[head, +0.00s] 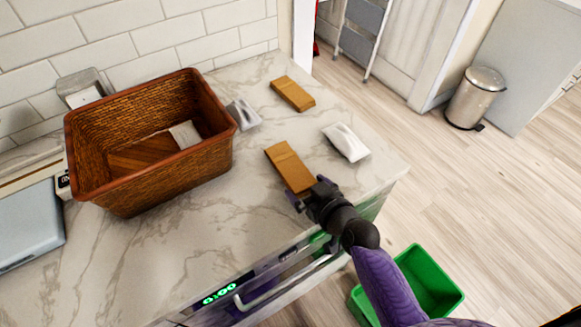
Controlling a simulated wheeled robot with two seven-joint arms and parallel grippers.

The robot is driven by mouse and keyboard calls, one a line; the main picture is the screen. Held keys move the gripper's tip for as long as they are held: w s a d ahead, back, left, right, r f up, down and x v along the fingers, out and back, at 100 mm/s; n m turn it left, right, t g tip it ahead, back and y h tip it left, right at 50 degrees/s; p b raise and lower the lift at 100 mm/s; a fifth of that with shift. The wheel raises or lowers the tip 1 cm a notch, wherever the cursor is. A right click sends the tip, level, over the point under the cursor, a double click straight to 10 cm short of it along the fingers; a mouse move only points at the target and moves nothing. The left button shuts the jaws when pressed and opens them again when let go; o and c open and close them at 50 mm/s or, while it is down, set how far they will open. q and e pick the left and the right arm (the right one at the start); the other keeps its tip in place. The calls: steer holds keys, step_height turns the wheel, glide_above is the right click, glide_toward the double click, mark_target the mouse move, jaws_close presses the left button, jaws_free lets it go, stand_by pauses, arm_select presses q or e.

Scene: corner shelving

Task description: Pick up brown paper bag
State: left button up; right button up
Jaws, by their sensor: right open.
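Two flat brown paper bags lie on the marble counter. The nearer brown paper bag (287,163) is in the middle of the head view, and its lower end meets my right gripper (306,194). The farther brown paper bag (293,93) lies toward the back of the counter, apart from the gripper. My right gripper is open, with its fingers at the near end of the nearer bag. I cannot tell whether they touch it. My left gripper is not in the view.
A brown wicker basket (165,180) with a small pale item inside stands on the left. A green bin (440,275) stands below the counter's right edge. The front middle of the counter (190,245) is clear.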

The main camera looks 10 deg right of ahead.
steer(key=shift+w+a+f, duration=0.15)
steer(key=shift+w+f, duration=0.15)
steer(key=shift+w, duration=0.15)
steer(key=c, duration=0.4)
steer(key=shift+r, duration=0.1)
steer(key=c, duration=0.6)
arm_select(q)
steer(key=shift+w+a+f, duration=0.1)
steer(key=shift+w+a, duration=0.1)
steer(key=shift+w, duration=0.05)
